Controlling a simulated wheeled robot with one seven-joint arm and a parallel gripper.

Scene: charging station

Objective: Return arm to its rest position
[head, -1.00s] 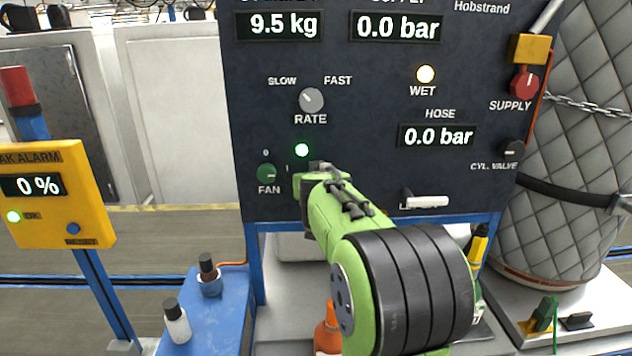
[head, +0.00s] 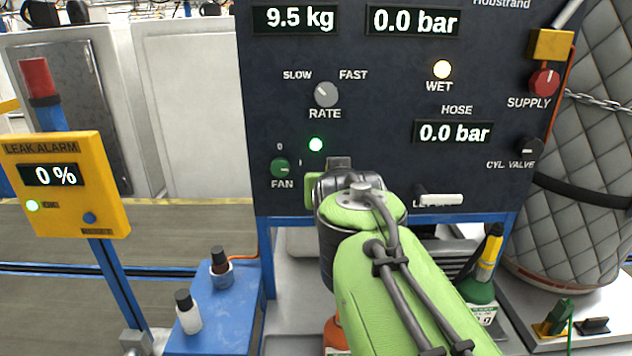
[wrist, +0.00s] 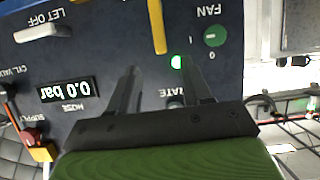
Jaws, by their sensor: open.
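My green arm reaches up from the lower right of the head view toward the dark control panel (head: 380,130). My gripper is mostly hidden behind my wrist in the head view. In the wrist view my gripper (wrist: 163,75) shows two dark fingers spread apart with nothing between them. The panel, upside down there, lies beyond the fingers. The FAN knob (wrist: 214,36) and a lit green lamp (wrist: 177,62) are close to the fingers in that view. The LET OFF lever (wrist: 42,33) is to the left there.
A yellow leak alarm box (head: 68,188) stands at left, reading 0 %. A blue stand (head: 210,315) with two small bottles is below. The red SUPPLY knob (head: 544,82) and a quilted cylinder jacket (head: 590,150) are at right. A green bottle (head: 480,300) stands below the panel.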

